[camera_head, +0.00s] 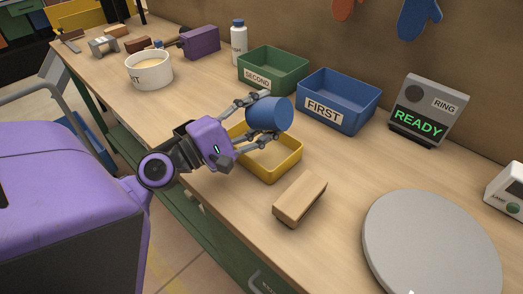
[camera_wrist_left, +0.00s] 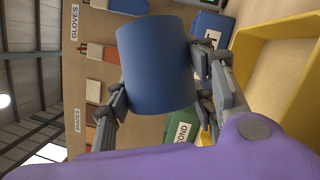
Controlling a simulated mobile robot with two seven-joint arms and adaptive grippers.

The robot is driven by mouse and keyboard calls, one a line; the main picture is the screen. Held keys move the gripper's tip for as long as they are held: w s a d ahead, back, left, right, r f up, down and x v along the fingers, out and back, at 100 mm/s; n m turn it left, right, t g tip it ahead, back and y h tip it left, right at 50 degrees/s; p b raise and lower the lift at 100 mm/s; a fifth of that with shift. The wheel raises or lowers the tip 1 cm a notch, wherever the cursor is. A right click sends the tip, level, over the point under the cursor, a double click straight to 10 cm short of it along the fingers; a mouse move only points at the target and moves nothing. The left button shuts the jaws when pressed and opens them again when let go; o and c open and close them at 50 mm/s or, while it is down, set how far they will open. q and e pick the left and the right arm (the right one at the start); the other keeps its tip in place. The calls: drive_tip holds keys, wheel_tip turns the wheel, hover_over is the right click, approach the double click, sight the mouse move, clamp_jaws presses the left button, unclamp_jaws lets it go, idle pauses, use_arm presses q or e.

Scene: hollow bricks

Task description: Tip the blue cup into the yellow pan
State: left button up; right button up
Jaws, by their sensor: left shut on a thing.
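The blue cup (camera_head: 270,114) is held above the yellow pan (camera_head: 284,173) in the head view, tipped onto its side. My left gripper (camera_head: 262,118) is shut around it, one finger on each side. In the left wrist view the cup (camera_wrist_left: 156,66) fills the middle between the fingers, and the yellow pan (camera_wrist_left: 262,70) shows at the right. The pan stands on the bench and the part of its floor that shows is pale. I cannot see into the cup. My right gripper is in neither view.
A wooden block (camera_head: 299,198) lies close to the pan's near right side. A green SECOND bin (camera_head: 273,73) and a blue FIRST bin (camera_head: 338,101) stand behind. A grey disc (camera_head: 431,243) lies at the right. A white tub (camera_head: 149,71) stands at the left.

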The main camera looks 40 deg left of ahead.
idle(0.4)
use_arm(q)
drive_tip(key=shift+a+f+n+t+b, duration=0.15)
drive_tip(key=shift+n+t+b, duration=0.15)
drive_tip(key=shift+n+b, duration=0.35)
drive_tip(key=shift+n, duration=0.35)
drive_tip(key=shift+a+r+y, duration=0.1)
drive_tip(key=shift+r+y, duration=0.1)
drive_tip(key=shift+y, duration=0.1)
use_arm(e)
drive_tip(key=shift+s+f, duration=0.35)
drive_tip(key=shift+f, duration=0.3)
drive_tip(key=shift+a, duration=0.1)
use_arm(q)
drive_tip(key=shift+a+n+t+y+b, duration=0.15)
drive_tip(key=shift+n+t+b, duration=0.15)
drive_tip(key=shift+n, duration=0.3)
drive_tip(key=shift+a+n+t+y+b, duration=0.15)
drive_tip(key=shift+n+t+b, duration=0.1)
drive_tip(key=shift+n, duration=0.35)
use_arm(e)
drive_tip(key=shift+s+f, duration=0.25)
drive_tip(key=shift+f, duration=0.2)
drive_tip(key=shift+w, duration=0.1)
